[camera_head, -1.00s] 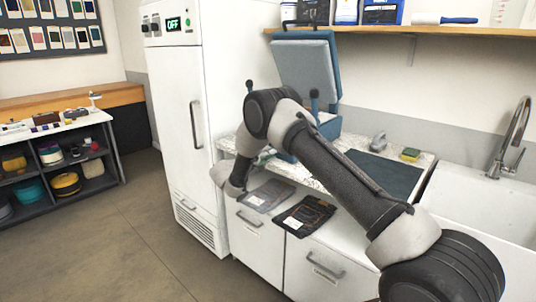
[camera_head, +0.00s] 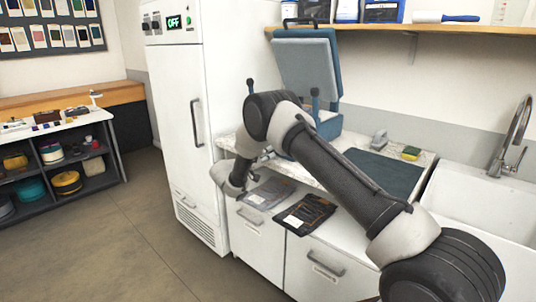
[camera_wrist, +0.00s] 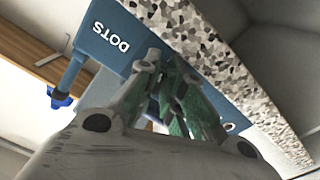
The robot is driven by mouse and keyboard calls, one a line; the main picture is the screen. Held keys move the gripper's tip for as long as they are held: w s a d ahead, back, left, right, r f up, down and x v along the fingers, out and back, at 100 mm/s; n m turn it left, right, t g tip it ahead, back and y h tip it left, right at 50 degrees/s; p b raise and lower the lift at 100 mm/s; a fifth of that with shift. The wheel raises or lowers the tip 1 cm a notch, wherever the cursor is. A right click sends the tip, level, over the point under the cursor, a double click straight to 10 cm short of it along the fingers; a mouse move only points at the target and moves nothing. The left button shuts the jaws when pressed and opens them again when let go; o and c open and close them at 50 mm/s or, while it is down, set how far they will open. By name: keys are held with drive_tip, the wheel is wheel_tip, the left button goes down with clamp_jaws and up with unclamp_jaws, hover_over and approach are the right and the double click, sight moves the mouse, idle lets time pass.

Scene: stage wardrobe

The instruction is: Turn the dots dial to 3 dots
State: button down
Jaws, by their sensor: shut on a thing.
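The blue press (camera_head: 306,66) stands open on the counter in the head view, its padded lid tilted up. In the wrist view its blue front panel (camera_wrist: 104,28) carries the white word DOTS. My gripper (camera_wrist: 172,62) is at this panel beside the word, its green-padded fingers closed together on the dots dial. The fingers hide the dial, so its pointer and setting cannot be read. In the head view my arm covers most of the press front and the gripper is barely visible.
The speckled counter edge (camera_wrist: 215,60) runs close beside the fingers. A white cabinet (camera_head: 180,110) with an OFF display stands left of the press. A dark mat (camera_head: 385,172), a sponge (camera_head: 411,153) and a sink (camera_head: 475,205) lie to the right.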

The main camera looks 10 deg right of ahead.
drive_tip(key=shift+w+a+f+m, duration=0.1)
drive_tip(key=shift+m, duration=1)
drive_tip(key=shift+a+f+m, duration=0.1)
drive_tip(key=shift+m, duration=1)
drive_tip(key=c, duration=1.5)
unclamp_jaws()
drive_tip(key=shift+r, duration=0.1)
drive_tip(key=shift+c, duration=0.2)
drive_tip(key=v, duration=1.2)
drive_tip(key=shift+w, duration=0.1)
